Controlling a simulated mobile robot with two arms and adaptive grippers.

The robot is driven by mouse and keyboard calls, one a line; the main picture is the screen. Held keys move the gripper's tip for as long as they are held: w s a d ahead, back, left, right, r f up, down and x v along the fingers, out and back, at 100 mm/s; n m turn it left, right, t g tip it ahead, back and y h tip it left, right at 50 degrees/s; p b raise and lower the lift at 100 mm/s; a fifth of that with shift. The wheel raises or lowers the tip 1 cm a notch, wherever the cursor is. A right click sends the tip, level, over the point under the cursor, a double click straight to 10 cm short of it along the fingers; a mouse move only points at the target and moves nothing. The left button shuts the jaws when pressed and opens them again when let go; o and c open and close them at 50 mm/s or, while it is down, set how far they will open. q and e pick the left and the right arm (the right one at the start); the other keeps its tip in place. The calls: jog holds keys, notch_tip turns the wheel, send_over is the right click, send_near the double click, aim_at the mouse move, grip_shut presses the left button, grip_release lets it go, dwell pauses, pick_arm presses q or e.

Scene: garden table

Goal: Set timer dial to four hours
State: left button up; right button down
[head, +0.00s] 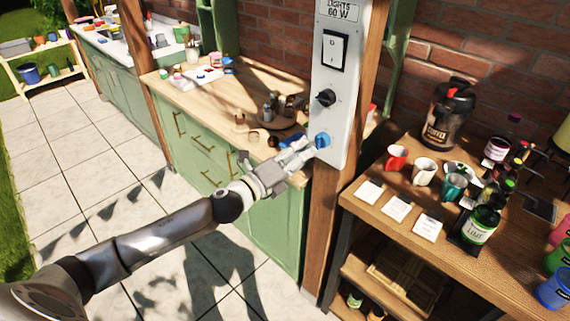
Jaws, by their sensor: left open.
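A pale grey control panel (333,75) is fixed on a wooden post, with a "LIGHTS 60 W" label (338,10) at its top. Below the label are a white rocker switch (333,49), a black dial (326,97) and a blue knob (323,140). I cannot tell from any readable marking which of the two is the timer dial, nor its setting. My left gripper (305,147) is open, with its fingertips close to the blue knob; I cannot tell whether they touch it. My right gripper is not in view.
A wooden shelf table (350,205) on the right holds mugs, a coffee flask (450,115), white cards and jars. Behind my left arm is a green cabinet (200,150) with a wooden counter carrying small items. The tiled floor at left is clear.

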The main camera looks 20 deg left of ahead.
pick_arm(q)
jog(key=v, duration=0.5)
dwell(0.5)
jog(key=s+a+f+n+g+y, duration=0.1)
jog(key=a+f+n+g+y, duration=0.25)
jog(key=f, duration=0.85)
jog(key=s+a+f+n+y, duration=0.15)
jog(key=a+f+n, duration=0.4)
jog(key=f, duration=0.65)
jog(key=s+a+f+n+g+y, duration=0.1)
jog(key=s+f+n+g, duration=0.2)
jog(key=f, duration=0.5)
jog(key=s+f+n+g+y, duration=0.1)
jog(key=s+f+n, duration=0.2)
jog(key=s+f, duration=0.45)
jog(key=s+d+f+n+g, duration=0.2)
jog(key=s+f+n, duration=0.1)
jog(key=s+f, duration=0.55)
jog(key=s+d+f+n+g, duration=0.2)
jog(key=s+f+n+g, duration=0.1)
jog(key=s+f, duration=0.55)
jog(key=s+d+f+n+g, duration=0.1)
jog(key=s+d+f+n, duration=0.1)
jog(key=s, duration=0.7)
jog(key=s+d+f+n+g, duration=0.2)
jog(key=s+d+f, duration=0.1)
jog(key=s, duration=0.7)
jog(key=shift+d+f+n+h, duration=0.3)
jog(key=shift+d+f+h, duration=0.1)
jog(key=shift+d, duration=0.45)
